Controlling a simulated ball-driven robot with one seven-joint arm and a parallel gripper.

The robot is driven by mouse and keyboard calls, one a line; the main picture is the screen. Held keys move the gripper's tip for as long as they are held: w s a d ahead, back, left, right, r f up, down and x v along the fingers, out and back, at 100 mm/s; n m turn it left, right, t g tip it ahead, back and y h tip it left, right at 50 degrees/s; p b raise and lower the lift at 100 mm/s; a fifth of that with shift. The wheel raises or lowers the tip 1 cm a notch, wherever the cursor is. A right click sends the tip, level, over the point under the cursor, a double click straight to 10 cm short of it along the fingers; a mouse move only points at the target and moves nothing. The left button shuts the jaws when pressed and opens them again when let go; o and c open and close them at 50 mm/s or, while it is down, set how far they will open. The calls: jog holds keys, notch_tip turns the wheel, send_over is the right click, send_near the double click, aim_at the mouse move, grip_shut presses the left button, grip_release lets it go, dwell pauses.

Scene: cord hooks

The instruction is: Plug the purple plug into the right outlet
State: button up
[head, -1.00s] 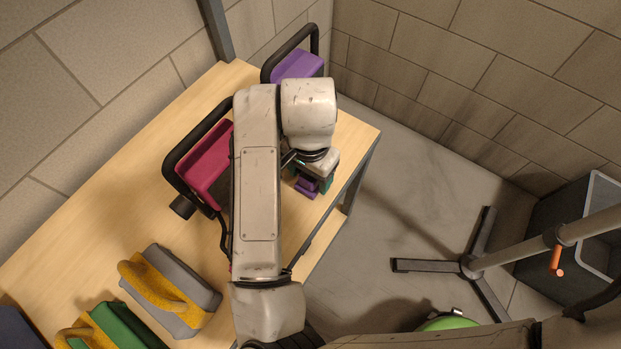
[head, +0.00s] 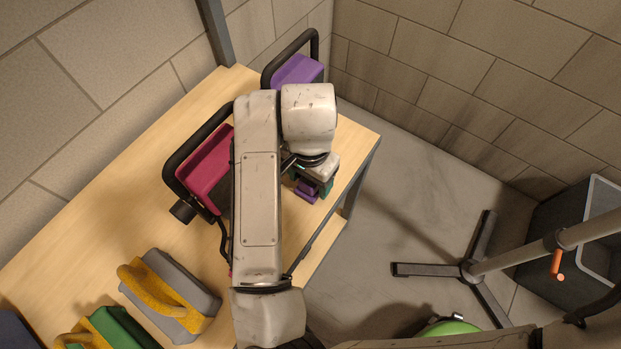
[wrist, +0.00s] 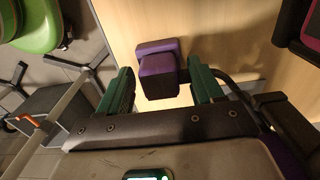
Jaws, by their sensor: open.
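The purple plug (head: 307,191) is on the light wooden table, close to its right edge. In the wrist view the plug (wrist: 158,76) shows as a purple block with a dark front end and a wider purple part behind it. My gripper (wrist: 163,82) is open, with one green finger on each side of the plug and visible gaps to it. In the head view my gripper (head: 313,182) is partly hidden under the arm. I cannot make out the right outlet in either view.
A magenta case with black handle (head: 205,172) stands left of my arm, and a purple case with black handle (head: 297,71) beyond it. Grey (head: 165,285) and green (head: 115,328) yellow-handled cases stand nearer. A stand with spread legs (head: 470,268) is on the floor right.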

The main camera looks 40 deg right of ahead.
grip_shut()
dwell(0.7)
jog(key=shift+r, duration=0.1)
jog(key=shift+r+p, duration=2.55)
jog(key=shift+r, duration=0.4)
jog(key=shift+s+f, duration=0.1)
